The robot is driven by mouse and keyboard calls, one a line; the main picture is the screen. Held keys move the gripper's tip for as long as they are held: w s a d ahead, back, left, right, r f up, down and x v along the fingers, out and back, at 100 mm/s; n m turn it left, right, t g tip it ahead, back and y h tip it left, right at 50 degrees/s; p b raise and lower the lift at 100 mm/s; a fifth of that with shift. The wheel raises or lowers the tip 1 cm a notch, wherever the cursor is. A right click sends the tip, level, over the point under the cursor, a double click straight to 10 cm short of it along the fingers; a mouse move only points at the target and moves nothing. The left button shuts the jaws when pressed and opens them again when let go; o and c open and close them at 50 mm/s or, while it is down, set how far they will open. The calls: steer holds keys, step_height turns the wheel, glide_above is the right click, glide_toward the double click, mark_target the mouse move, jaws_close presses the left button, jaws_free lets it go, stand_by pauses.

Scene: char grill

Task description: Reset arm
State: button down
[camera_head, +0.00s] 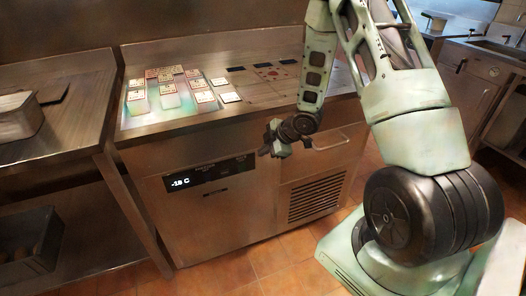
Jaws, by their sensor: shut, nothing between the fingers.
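My gripper (273,141) hangs at the end of my folded arm, in front of the upper front face of a steel counter unit (235,205). It is small and dark in this view. Its fingers are shut and hold nothing. My arm comes down from the top right, with its wrist just below the counter's front edge. I cannot tell whether the gripper touches the unit.
Several small cards or packets (168,88) lie on the counter. The unit has a display reading about -18 C (180,183) and a vent grille (315,198). A steel table (70,125) stands left; a sink cabinet (470,85) stands back right. Tiled floor (265,260) shows in front.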

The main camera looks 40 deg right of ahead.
steer(key=s+a+r+m+g+h, duration=0.1)
steer(key=s+a+r+m, duration=0.1)
steer(key=a+r, duration=0.55)
steer(key=s+a+r+m+g+h, duration=0.1)
steer(key=s+a+r+g, duration=0.2)
steer(key=a, duration=0.7)
steer(key=s+a+r+m+g, duration=0.1)
steer(key=s+a+r, duration=0.2)
steer(key=s, duration=0.5)
steer(key=s+a+r+m+g, duration=0.1)
steer(key=s+a+r, duration=0.2)
steer(key=s+a, duration=0.2)
steer(key=s+a+r+g+p, duration=0.1)
steer(key=s+a+r, duration=0.2)
steer(key=s, duration=0.8)
steer(key=shift+a+r+m, duration=0.4)
